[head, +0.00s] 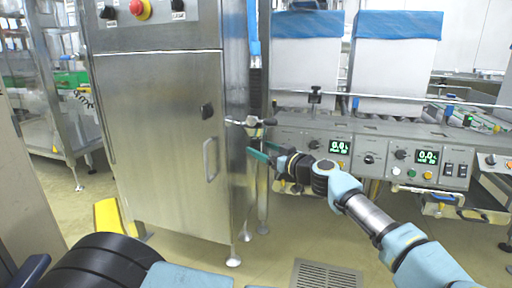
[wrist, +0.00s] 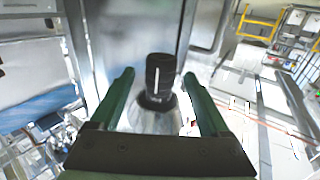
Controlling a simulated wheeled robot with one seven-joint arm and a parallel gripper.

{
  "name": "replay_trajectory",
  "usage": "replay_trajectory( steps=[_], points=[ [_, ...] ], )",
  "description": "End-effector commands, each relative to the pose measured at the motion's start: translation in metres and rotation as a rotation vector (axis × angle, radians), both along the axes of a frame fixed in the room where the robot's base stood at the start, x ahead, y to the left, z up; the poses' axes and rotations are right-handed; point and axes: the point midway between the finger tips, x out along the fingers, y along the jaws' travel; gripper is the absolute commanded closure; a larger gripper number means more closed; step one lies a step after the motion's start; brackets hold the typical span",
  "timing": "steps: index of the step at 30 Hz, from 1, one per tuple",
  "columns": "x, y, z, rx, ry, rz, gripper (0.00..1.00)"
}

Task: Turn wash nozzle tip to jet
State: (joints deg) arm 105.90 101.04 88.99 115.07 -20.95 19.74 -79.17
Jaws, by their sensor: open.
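The wash nozzle (head: 254,122) hangs beside the right edge of the steel cabinet, below a blue hose (head: 254,35). In the wrist view its black ribbed tip (wrist: 160,72) carries a white line, with a grey metal body (wrist: 150,118) around its base. My gripper (head: 261,150) is open just below the nozzle in the head view. In the wrist view the green fingers of my gripper (wrist: 158,77) stand left and right of the tip, with a visible gap on each side. The setting marks cannot be read.
The steel cabinet (head: 165,140) with a handle and red emergency button (head: 140,9) stands close on the left. A control panel (head: 385,155) with knobs and displays runs along the right, below blue-lined white boxes (head: 395,60). A floor drain (head: 325,275) lies in front.

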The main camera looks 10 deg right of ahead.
Motion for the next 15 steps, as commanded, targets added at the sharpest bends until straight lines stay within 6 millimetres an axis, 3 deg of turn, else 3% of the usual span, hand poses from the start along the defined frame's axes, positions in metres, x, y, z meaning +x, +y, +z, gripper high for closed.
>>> replay_trajectory(
  steps=[6, 15],
  points=[
    [0.023, 0.013, 0.0, 0.0, 0.001, 0.001, 0.2],
    [0.029, 0.015, 0.0, 0.0, 0.001, -0.001, 0.2]
  ],
)
